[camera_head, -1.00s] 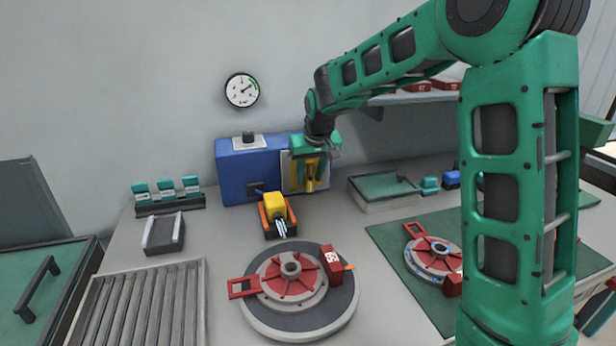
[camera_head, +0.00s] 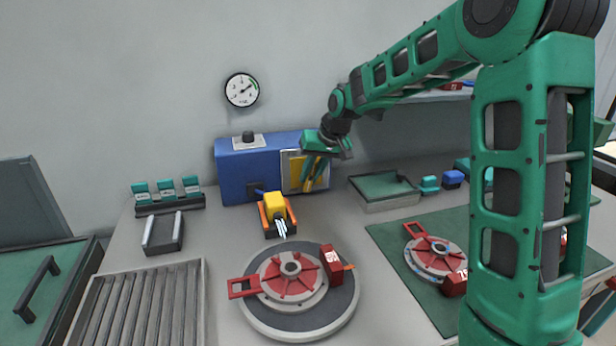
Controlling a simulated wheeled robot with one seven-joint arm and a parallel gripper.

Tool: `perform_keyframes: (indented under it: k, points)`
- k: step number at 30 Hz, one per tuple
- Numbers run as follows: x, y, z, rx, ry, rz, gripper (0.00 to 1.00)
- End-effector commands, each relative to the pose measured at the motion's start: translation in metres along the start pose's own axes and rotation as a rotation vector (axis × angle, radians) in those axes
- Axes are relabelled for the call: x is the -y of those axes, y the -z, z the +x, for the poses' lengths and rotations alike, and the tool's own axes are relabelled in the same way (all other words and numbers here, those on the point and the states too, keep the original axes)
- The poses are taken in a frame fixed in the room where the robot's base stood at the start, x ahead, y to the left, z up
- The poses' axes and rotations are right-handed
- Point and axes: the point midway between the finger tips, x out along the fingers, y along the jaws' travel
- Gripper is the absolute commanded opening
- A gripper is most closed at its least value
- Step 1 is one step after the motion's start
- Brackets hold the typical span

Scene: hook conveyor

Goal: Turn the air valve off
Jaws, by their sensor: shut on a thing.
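A blue box (camera_head: 234,175) stands against the back wall. A pale plate with a yellow face (camera_head: 291,167) is at its right front corner. My gripper (camera_head: 313,181) is tilted at the plate's right side, its fingers pointing down and to the left. It is shut on a narrow yellow part, which I take to be the air valve's handle; the fingers hide most of it, so its exact angle is unclear. A round white pressure gauge (camera_head: 241,90) hangs on the wall above; its needle is too small to read.
A yellow and orange device (camera_head: 275,208) stands just in front of the box. A red-topped round fixture (camera_head: 290,280) is nearer. A shelf is behind my arm.

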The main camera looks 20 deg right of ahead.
Motion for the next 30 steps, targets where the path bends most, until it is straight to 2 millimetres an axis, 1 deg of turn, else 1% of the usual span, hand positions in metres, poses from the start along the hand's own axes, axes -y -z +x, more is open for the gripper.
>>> perform_keyframes:
  k: [1,3,21,30]
  points:
    - [-0.0047,0.0004,-0.0003,-0.001,0.036,0.022,0.00]
    - [-0.0058,0.0001,0.0001,0.000,0.096,0.048,0.00]
    - [-0.0105,-0.0006,0.0035,0.000,0.624,0.267,0.00]
    - [-0.0113,-0.0011,0.0049,-0.001,0.841,0.355,0.00]
